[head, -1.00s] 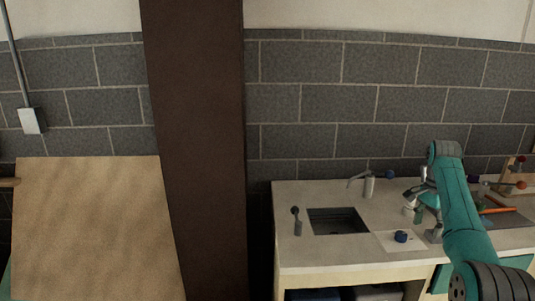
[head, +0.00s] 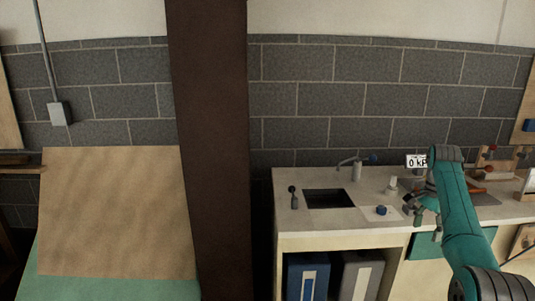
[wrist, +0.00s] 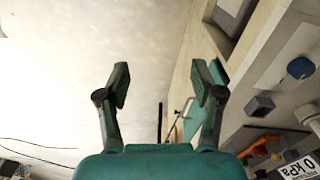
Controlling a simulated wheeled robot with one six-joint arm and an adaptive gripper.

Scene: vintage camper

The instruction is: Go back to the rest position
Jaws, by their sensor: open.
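My gripper (wrist: 161,88) is open and empty in the wrist view, its two dark fingers spread apart with nothing between them. In the head view my gripper (head: 424,210) hangs at the end of my teal arm, in front of the right part of the counter (head: 320,228). My arm partly hides it there. The wrist camera looks past the fingers at a pale, plain surface and, at right, the counter seen sideways.
The counter holds a sink basin (head: 328,198), a faucet (head: 356,168), a blue knob (head: 381,210) on a white sheet and a "0 kPa" sign (head: 416,161). A brown post (head: 208,150) and a tan board (head: 115,212) stand left. Bins (head: 308,275) sit under the counter.

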